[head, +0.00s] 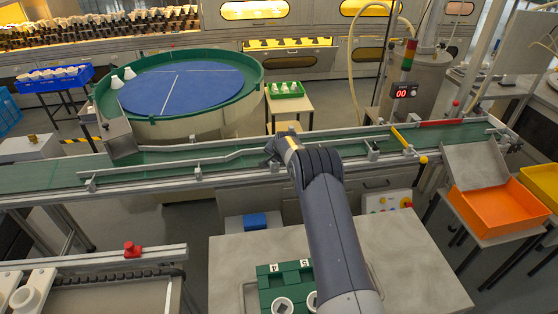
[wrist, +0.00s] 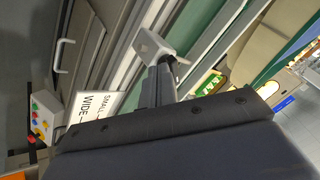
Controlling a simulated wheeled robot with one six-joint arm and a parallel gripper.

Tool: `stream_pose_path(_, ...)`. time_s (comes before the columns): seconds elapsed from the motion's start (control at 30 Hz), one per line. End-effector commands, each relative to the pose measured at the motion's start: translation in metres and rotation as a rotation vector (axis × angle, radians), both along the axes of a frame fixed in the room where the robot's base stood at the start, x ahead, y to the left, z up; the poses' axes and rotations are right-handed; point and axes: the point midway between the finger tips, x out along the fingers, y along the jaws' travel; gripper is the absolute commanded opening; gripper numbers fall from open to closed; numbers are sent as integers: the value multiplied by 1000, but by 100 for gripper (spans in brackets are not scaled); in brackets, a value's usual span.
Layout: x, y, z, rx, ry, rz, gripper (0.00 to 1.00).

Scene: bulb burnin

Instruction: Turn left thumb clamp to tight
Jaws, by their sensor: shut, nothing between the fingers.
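My gripper (head: 273,150) is over the conveyor's near guide rail in the head view, with its fingers shut. In the wrist view its dark fingers (wrist: 158,80) point at a light grey knob-like piece (wrist: 150,44), which may be the thumb clamp. I cannot tell whether they touch it. In the head view my wrist and fingers hide most of that spot. The thin metal guide rail (head: 225,155) bends near the gripper. A white sign (wrist: 92,106) reading "SMALL" and "WIDE" shows beside the fingers in the wrist view.
The green conveyor belt (head: 50,175) runs across the scene. A round blue-topped table (head: 185,90) stands behind it. A control box (head: 387,201) with buttons is below the belt. An orange bin (head: 495,205) stands at right.

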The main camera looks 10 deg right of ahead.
Motion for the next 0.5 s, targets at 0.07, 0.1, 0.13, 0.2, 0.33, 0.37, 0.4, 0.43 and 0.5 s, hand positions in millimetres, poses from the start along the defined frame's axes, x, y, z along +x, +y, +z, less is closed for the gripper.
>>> stream_pose_path(0.07,0,3,-3,0,-2,-27,0)
stream_pose_path(0.1,0,4,-4,0,-1,-25,0)
stream_pose_path(0.13,0,4,-4,0,-1,-25,0)
stream_pose_path(0.2,0,6,-5,0,-1,-24,0)
stream_pose_path(0.33,1,11,-7,0,-2,-22,0)
stream_pose_path(0.37,1,12,-6,0,-2,-22,0)
stream_pose_path(0.4,1,14,-6,0,-4,-22,0)
stream_pose_path(0.43,2,15,-5,1,-2,-23,0)
stream_pose_path(0.5,2,16,-4,1,-1,-23,0)
